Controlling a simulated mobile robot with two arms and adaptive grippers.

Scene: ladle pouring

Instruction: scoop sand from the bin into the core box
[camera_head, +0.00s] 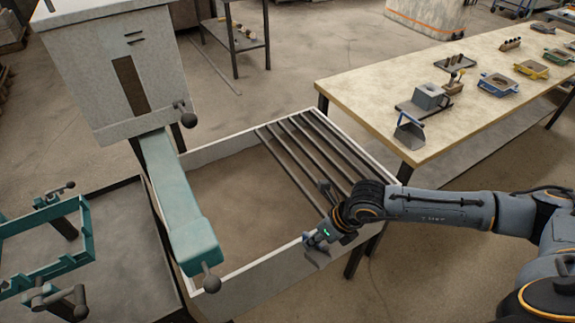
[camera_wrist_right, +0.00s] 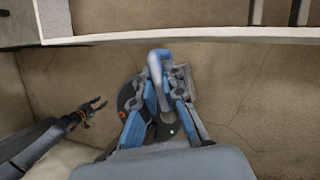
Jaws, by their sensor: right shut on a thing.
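The sand bin (camera_head: 240,277) has pale walls, brown sand (camera_head: 235,200) and dark bars across its right part. My right gripper (camera_head: 320,240) is at the bin's front wall; the right wrist view (camera_wrist_right: 175,105) shows it over the floor outside the rim. It is shut on a blue handle (camera_wrist_right: 158,62), which looks like a scoop's; the scoop's body is mostly hidden. A grey box (camera_head: 430,97) on the table may be the core box. My left gripper (camera_wrist_right: 98,105) shows empty with spread fingers at the left of the right wrist view.
A long table (camera_head: 370,85) carries several moulds and small tools. A grey scoop with a blue handle (camera_head: 409,131) sits at its near edge. A grey hopper with a teal chute (camera_head: 183,200) stands over the bin's left side. Teal frames (camera_head: 45,235) are at far left.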

